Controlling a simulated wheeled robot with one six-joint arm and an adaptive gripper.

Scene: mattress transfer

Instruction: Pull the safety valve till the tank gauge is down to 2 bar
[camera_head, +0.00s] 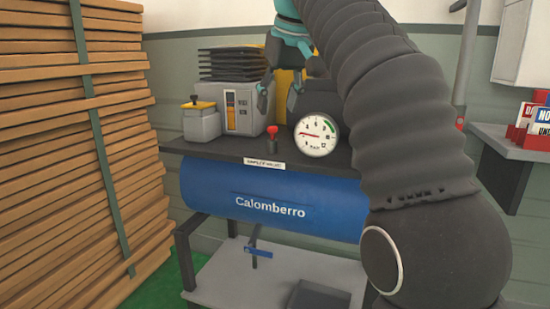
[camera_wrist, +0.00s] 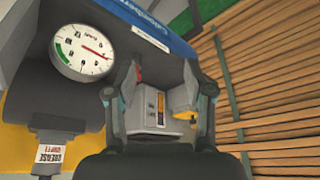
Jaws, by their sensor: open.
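The safety valve (camera_head: 272,131) is a small red knob on a dark stem, upright on the tank's black top plate. It shows in the wrist view (camera_wrist: 139,72) close beside the left finger, partly hidden by it. The tank gauge (camera_head: 316,136) is a white dial with a green arc and a red needle pointing left; its exact reading is too small to tell. It shows upside down in the wrist view (camera_wrist: 84,52). The tank (camera_head: 330,208) is blue, marked Calomberro. My gripper (camera_head: 287,84) is open and empty, above the valve in the picture; its fingers frame the wrist view (camera_wrist: 163,88).
A grey control box (camera_head: 240,106) with dark stacked plates on top and a smaller yellow-lidded box (camera_head: 201,122) stand left of the valve. Stacked wooden boards (camera_head: 70,150) fill the left side. A wall shelf (camera_head: 505,143) with red card holders is at right.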

